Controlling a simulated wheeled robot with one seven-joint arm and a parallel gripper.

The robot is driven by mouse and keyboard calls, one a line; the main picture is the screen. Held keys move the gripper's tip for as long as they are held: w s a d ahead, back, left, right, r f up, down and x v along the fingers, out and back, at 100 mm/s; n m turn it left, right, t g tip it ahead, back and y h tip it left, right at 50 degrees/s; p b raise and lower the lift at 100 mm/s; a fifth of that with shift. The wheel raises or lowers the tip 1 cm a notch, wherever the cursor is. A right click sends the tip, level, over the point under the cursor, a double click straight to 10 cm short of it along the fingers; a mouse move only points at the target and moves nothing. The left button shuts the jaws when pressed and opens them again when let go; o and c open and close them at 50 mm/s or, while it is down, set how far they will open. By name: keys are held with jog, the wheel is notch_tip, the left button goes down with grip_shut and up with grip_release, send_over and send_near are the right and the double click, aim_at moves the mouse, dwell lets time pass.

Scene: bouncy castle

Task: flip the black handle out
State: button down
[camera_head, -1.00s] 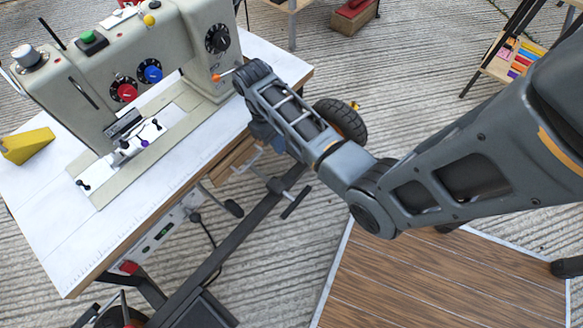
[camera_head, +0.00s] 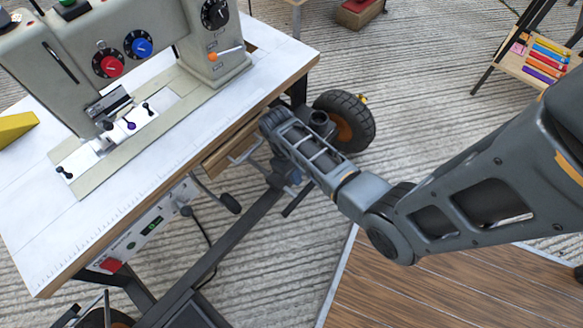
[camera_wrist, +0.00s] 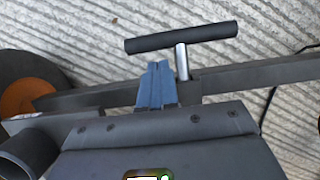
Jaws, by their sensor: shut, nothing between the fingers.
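The black handle (camera_wrist: 180,37) is a T-shaped bar on a short silver stem, just beyond a dark frame beam in the wrist view. In the head view the black handle (camera_head: 299,197) shows as a thin dark bar low beside the sewing table's right end. My gripper (camera_wrist: 157,66) has blue fingers, closed together and empty. In the wrist view the fingertips appear just below the bar and left of the stem. I cannot tell whether they touch it. In the head view my gripper (camera_head: 291,186) is mostly hidden behind my arm.
The sewing table (camera_head: 200,130) with its machine (camera_head: 100,60) stands at left. A black wheel with an orange hub (camera_head: 347,122) is close right of my wrist. The dark frame beam (camera_head: 235,240) runs under the table. A wooden platform (camera_head: 420,285) lies at lower right.

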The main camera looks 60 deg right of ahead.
jog(key=shift+b+x, duration=0.3)
jog(key=shift+x, duration=0.85)
jog(key=s+a+p, duration=0.3)
jog(key=s+p, duration=0.4)
jog(key=s, duration=0.6)
jog(key=s+a+p, duration=0.4)
jog(key=s+p, duration=0.2)
jog(key=s, duration=0.6)
jog(key=shift+s+a+p, duration=0.2)
jog(key=shift+s+p, duration=0.15)
jog(key=shift+s, duration=0.05)
jog(key=shift+w, duration=0.1)
jog(key=p+v, duration=1.9)
jog(key=v, duration=0.1)
